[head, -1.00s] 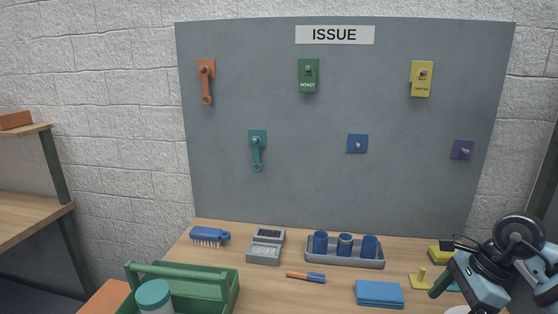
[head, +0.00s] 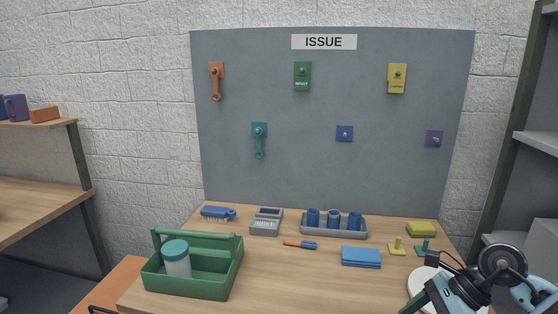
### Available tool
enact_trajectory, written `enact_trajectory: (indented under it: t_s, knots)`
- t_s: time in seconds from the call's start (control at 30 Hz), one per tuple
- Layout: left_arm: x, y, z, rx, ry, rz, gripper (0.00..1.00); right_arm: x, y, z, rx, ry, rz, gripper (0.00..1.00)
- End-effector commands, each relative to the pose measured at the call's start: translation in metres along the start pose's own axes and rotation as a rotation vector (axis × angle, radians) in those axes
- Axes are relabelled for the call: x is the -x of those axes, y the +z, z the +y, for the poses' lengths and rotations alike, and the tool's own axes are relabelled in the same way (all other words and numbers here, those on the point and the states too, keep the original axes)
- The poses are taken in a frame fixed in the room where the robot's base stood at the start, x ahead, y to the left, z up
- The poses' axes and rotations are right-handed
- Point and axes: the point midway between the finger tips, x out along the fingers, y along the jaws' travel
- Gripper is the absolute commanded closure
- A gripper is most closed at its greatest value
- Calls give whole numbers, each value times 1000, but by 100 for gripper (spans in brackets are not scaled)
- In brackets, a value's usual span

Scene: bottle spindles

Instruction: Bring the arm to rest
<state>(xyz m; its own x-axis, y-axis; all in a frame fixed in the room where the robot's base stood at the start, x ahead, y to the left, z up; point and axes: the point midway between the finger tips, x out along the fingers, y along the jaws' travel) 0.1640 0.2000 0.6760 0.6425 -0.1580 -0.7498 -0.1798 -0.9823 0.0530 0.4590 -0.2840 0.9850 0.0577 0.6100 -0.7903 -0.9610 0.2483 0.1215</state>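The fingertips are not clear. My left gripper is not seen in the head view.
A green tote (head: 205,285) with a white, teal-lidded jar (head: 177,262) stands at the front left. A brush (head: 218,213), grey device (head: 266,221), grey tray (head: 340,232) of blue cups, marker (head: 300,245) and blue cloth (head: 361,257) lie behind. The ISSUE board (head: 300,180) stands at the back.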

Motion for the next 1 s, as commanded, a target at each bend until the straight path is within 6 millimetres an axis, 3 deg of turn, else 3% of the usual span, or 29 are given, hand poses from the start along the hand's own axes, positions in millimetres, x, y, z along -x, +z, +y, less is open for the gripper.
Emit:
enact_trajectory:
  t_s: [0.1, 0.3, 0.43, 0.57, 0.67, 0.77, 0.87, 1.0]
  knots:
    - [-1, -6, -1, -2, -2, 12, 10, -34, 21, 21, -88, 79, -176, 20]
    - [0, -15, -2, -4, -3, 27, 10, -78, 62, 59, -379, 243, -555, 20]
    - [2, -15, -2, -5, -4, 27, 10, -92, 81, 75, -681, 360, -824, 20]
    - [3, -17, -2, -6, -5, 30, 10, -101, 80, 78, -1038, 463, -1062, 20]
    - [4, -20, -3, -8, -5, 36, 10, -110, 64, 77, -1345, 528, -1223, 20]
    - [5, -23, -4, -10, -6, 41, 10, -124, 34, 78, -1677, 576, -1361, 20]
    - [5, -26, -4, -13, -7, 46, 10, -144, -6, 85, -2029, 605, -1476, 20]
    - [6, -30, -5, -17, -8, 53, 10, -182, -74, 117, -2552, 602, -1590, 20]
